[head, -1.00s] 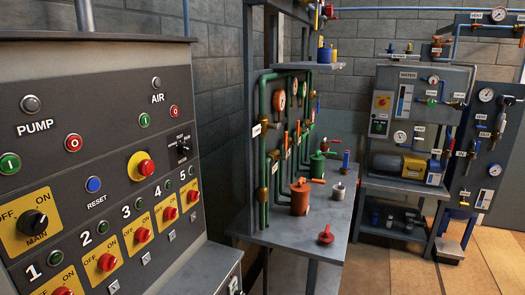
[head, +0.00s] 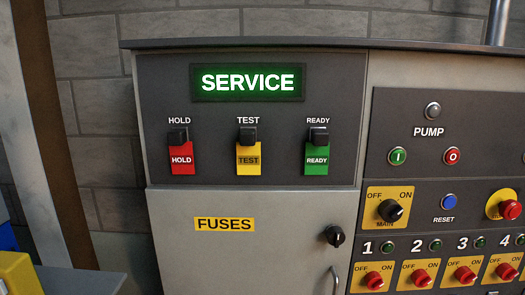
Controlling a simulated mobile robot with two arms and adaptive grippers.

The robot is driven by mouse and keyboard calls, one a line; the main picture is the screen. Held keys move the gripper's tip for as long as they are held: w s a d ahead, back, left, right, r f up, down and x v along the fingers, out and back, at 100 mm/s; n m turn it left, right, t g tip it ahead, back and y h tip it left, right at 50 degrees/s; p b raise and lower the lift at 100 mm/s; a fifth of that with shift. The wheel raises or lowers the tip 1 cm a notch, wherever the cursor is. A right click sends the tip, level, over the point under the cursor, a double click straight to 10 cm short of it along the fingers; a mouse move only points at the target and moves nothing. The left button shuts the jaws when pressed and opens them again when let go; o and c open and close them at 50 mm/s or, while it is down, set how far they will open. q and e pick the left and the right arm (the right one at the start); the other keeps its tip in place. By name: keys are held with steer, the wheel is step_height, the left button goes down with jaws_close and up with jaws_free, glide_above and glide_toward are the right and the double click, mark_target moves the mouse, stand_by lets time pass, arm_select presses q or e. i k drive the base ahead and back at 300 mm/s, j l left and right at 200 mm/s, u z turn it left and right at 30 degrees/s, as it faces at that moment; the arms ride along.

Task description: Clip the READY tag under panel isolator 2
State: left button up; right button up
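The green READY tag (head: 316,160) hangs from the black clip under the READY label, at the right of the tag row on the panel. Panel isolator 2 is a red knob (head: 420,277) on a yellow OFF/ON plate below the white number 2, near the bottom edge. What lies under it is cut off by the frame, so I cannot see its clip. Neither of my grippers is in view.
A red HOLD tag (head: 181,158) and a yellow TEST tag (head: 248,159) hang left of the READY tag. Above them a green SERVICE sign (head: 247,83) is lit. Below is the FUSES door (head: 240,255) with a black knob (head: 334,236). Other isolators flank number 2.

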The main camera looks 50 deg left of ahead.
mark_target(317, 150)
steer(key=u, duration=1.3)
steer(key=j, duration=0.1)
